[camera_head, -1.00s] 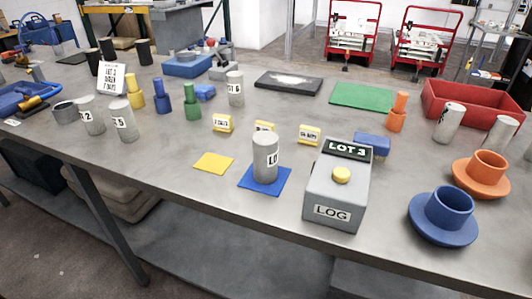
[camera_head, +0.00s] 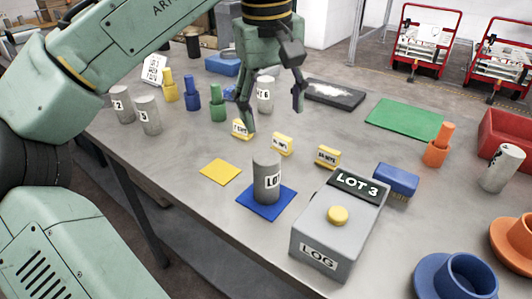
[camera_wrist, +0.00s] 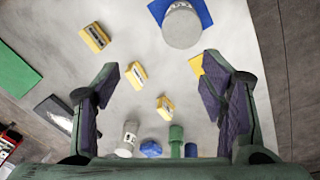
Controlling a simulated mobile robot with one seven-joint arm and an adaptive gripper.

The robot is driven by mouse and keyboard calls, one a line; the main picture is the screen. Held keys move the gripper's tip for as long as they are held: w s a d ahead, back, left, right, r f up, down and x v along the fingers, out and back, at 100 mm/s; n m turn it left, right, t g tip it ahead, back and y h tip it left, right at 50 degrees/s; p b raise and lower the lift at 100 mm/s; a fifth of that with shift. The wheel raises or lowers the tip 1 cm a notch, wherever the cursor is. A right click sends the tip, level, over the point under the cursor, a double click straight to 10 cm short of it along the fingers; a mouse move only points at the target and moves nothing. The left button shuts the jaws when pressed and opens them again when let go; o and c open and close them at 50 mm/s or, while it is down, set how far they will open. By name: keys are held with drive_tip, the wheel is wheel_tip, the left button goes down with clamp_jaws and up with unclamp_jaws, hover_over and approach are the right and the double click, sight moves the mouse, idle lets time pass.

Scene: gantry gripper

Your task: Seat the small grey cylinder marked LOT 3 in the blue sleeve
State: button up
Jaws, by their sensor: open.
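A grey cylinder (camera_head: 267,180) stands upright on a blue square mat (camera_head: 252,209); its label is turned aside and only "LO" reads. The cylinder also shows from above in the wrist view (camera_wrist: 182,29). The blue sleeve (camera_head: 464,280), a round cup on a wide flange, is at the lower right, cut by the frame edge, and not in the wrist view. My gripper (camera_head: 274,114) is open and empty above the table, higher than the cylinder and behind it.
A grey box (camera_head: 338,240) with a yellow button, "LOG" label and "LOT 3" display stands right of the cylinder. Small yellow label blocks (camera_head: 282,144) stand behind it. An orange sleeve (camera_head: 517,240) is at the right edge. Other cylinders (camera_head: 148,115) stand at the left. A yellow square (camera_head: 221,172) lies flat.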

sight(267, 156)
drive_tip(key=shift+s+a+f+n+g+y, duration=0.2)
drive_tip(key=shift+s+a+g, duration=0.15)
drive_tip(key=shift+s, duration=0.15)
drive_tip(key=shift+s+a+f+n+g+y, duration=0.2)
drive_tip(key=shift+s+g, duration=0.15)
drive_tip(key=shift+s, duration=0.1)
wheel_tip(267, 156, down, 4)
drive_tip(key=shift+s+d+f, duration=0.1)
drive_tip(key=shift+f, duration=1.45)
drive_tip(key=shift+s+f, duration=0.1)
drive_tip(key=shift+f, duration=1.4)
clamp_jaws()
